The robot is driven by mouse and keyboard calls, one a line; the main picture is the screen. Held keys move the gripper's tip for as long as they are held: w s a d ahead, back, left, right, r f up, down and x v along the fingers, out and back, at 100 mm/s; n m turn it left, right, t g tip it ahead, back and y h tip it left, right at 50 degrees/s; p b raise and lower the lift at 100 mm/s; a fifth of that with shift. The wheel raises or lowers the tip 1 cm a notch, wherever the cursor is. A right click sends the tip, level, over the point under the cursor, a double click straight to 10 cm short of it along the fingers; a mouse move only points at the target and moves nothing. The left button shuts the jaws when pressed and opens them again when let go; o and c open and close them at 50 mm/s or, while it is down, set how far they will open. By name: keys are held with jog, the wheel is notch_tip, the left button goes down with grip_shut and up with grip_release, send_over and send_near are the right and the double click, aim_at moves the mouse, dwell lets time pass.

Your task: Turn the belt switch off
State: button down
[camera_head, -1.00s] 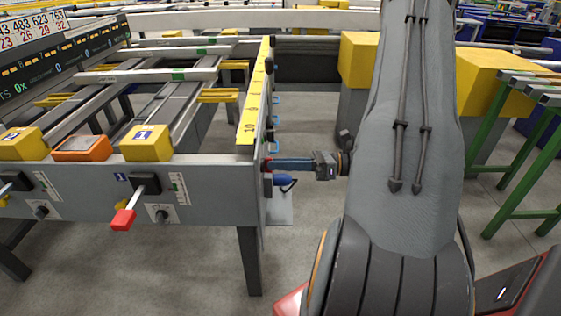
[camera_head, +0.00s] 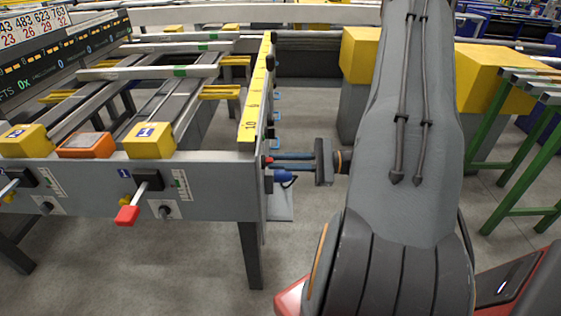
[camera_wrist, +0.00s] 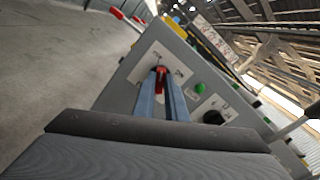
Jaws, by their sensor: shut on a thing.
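The belt switch looks to be the small red knob (camera_wrist: 161,72) on a white label plate (camera_wrist: 150,72) on the grey end panel of the runout table, in the wrist view. My gripper's two blue-grey fingers (camera_wrist: 162,90) reach straight to the plate and are shut on the red knob, one on each side. In the head view my gripper (camera_head: 272,163) reaches left to the table's end face. Only a speck of red shows there at the fingertips. The plate's lettering is too small to read.
A green button (camera_wrist: 199,87) and a black knob (camera_wrist: 213,117) sit beside the plate. A red-tipped lever (camera_head: 127,215) sticks out of the front panel. Yellow blocks (camera_head: 490,80) stand behind my arm.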

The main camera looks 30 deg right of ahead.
jog(key=shift+n, duration=1.3)
jog(key=c, duration=1.8)
grip_release()
jog(key=shift+s, duration=0.1)
jog(key=v, duration=0.7)
jog(key=shift+s+d, duration=0.2)
jog(key=shift+d, duration=0.1)
